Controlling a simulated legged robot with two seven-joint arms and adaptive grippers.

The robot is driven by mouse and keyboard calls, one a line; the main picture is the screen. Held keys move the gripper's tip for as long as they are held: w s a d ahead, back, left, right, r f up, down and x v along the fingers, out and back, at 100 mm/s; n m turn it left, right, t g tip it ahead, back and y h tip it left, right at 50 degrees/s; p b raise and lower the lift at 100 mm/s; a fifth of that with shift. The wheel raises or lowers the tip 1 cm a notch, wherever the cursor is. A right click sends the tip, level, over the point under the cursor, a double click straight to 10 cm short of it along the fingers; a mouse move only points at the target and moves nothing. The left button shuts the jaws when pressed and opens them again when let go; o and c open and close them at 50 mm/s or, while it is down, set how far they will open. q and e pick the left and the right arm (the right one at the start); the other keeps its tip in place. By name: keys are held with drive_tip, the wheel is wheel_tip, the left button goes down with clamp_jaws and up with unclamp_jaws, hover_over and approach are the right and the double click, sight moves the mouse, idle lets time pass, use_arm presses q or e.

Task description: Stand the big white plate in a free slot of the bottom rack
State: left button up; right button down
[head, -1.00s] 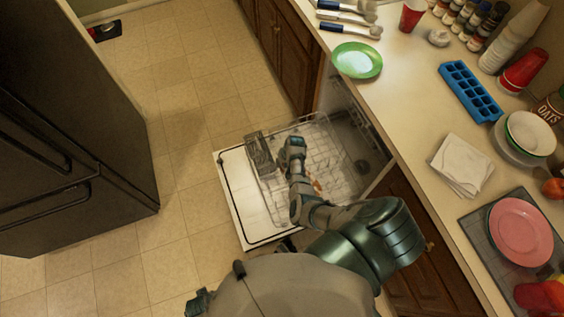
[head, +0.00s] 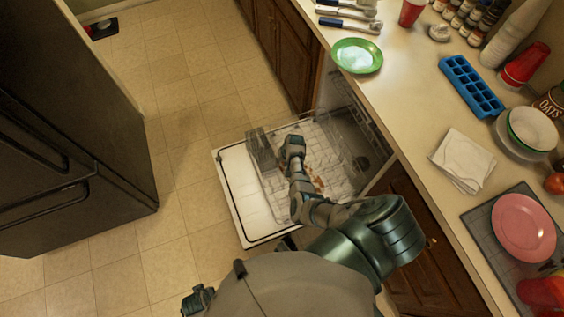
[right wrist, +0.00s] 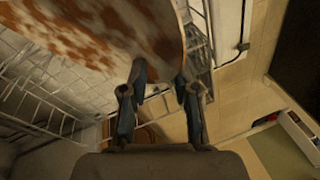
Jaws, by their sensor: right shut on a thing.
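The big white plate (right wrist: 90,35), smeared with reddish-brown stains, fills the upper left of the right wrist view. My right gripper (right wrist: 162,90) is shut on its edge. In the head view my right gripper (head: 293,148) is low over the pulled-out bottom rack (head: 335,160). There the plate is mostly hidden by my arm, with only a brown-stained bit (head: 318,184) showing. I cannot tell whether the plate touches the rack or sits in a slot. A dark part at the lower left edge, seemingly my left gripper (head: 198,300), shows too little to read.
The open dishwasher door (head: 240,200) lies under the rack. A grey cutlery basket (head: 261,150) stands at the rack's left. The counter at right holds a green plate (head: 357,56), an ice tray (head: 471,86), bowls and a pink plate (head: 523,228).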

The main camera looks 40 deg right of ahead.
drive_tip(key=shift+a, duration=0.1)
drive_tip(key=c, duration=0.8)
unclamp_jaws()
drive_tip(key=shift+f, duration=0.1)
drive_tip(key=v, duration=1.2)
drive_tip(key=shift+w, duration=0.1)
